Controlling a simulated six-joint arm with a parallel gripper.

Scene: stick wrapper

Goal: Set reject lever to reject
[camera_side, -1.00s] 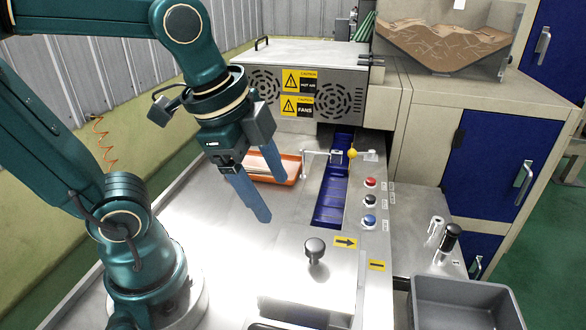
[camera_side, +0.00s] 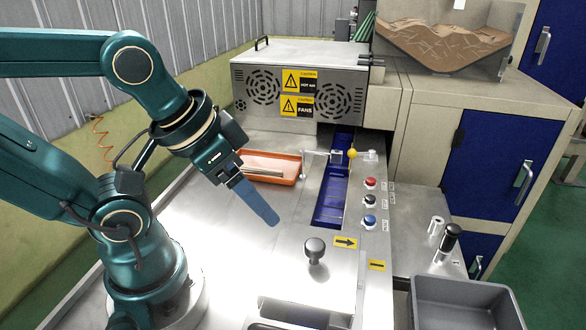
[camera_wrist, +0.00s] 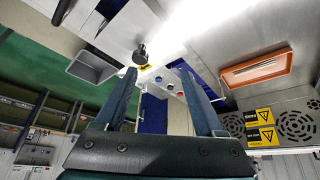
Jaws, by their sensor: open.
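A small lever with a yellow ball knob (camera_side: 352,153) stands beside the blue channel (camera_side: 328,207), near the machine's outlet; I take it for the reject lever. A thin metal bar (camera_side: 318,153) reaches over the channel beside it. My gripper (camera_side: 270,218) is tilted over the bench, left of the channel and well short of the yellow knob. It is empty. Its fingers overlap in the side view, but in the wrist view my gripper (camera_wrist: 158,74) shows two spread fingers. I cannot make out the yellow knob in the wrist view.
An orange tray (camera_side: 299,177) holding sticks lies behind my gripper. A round black knob (camera_side: 315,246) stands on a metal cover in front. Red (camera_side: 370,182), black and blue buttons line the channel's right side. A grey bin (camera_side: 465,283) sits front right. The left bench is clear.

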